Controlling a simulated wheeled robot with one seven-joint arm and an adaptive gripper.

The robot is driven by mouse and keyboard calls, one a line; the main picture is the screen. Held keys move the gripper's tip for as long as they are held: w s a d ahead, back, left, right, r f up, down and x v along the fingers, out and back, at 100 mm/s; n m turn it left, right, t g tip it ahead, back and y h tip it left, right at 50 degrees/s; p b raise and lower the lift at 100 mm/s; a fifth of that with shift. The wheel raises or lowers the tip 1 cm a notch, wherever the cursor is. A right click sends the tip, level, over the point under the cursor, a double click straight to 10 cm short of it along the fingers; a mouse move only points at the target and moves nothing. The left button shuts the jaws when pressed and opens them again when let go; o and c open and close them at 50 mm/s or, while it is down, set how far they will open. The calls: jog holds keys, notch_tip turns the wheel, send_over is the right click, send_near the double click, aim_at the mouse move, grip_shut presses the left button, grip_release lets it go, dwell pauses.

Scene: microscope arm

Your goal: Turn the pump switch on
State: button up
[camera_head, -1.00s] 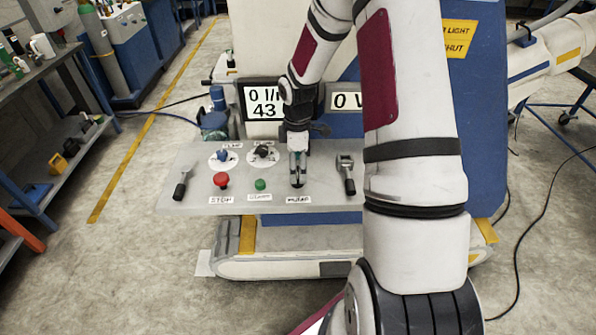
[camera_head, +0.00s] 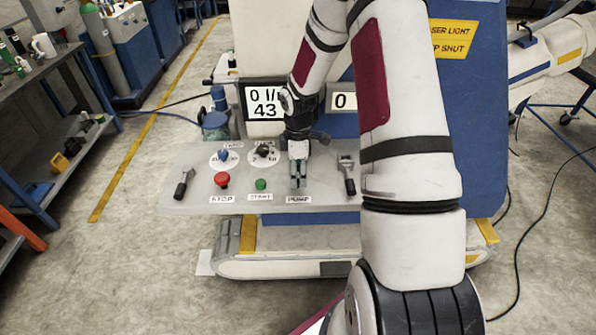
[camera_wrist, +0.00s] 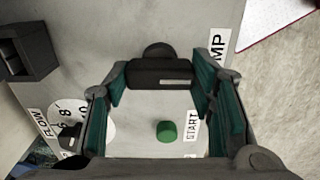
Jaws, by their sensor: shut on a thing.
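The pump switch is black, and it shows in the wrist view (camera_wrist: 160,74) as a wide dark handle with a pale line, between my two teal finger pads. My gripper (camera_head: 298,182) points down onto the control panel just above the PUMP label (camera_head: 299,199). In the wrist view my gripper (camera_wrist: 161,82) has one finger at each end of the handle, shut on it. In the head view the fingers hide most of the switch. Whether the switch is on or off cannot be told.
Near the gripper on the panel (camera_head: 330,200) are a green START button (camera_head: 261,184), a red STOP button (camera_head: 222,180) and two round dials (camera_head: 224,156). Lever switches stand at the left (camera_head: 184,184) and right (camera_head: 346,174). A display (camera_head: 265,102) reads 0 and 43.

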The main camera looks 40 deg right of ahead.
jog(key=m, duration=0.4)
jog(key=shift+m, duration=0.4)
jog(key=m, duration=0.4)
jog(key=shift+m+b, duration=0.3)
jog(key=shift+b, duration=0.1)
jog(key=m+b, duration=0.1)
jog(key=m, duration=0.3)
jog(key=shift+m, duration=0.3)
jog(key=shift+m+b, duration=0.35)
jog(key=shift+m, duration=1.65)
jog(key=o, duration=1.2)
jog(key=shift+c, duration=0.2)
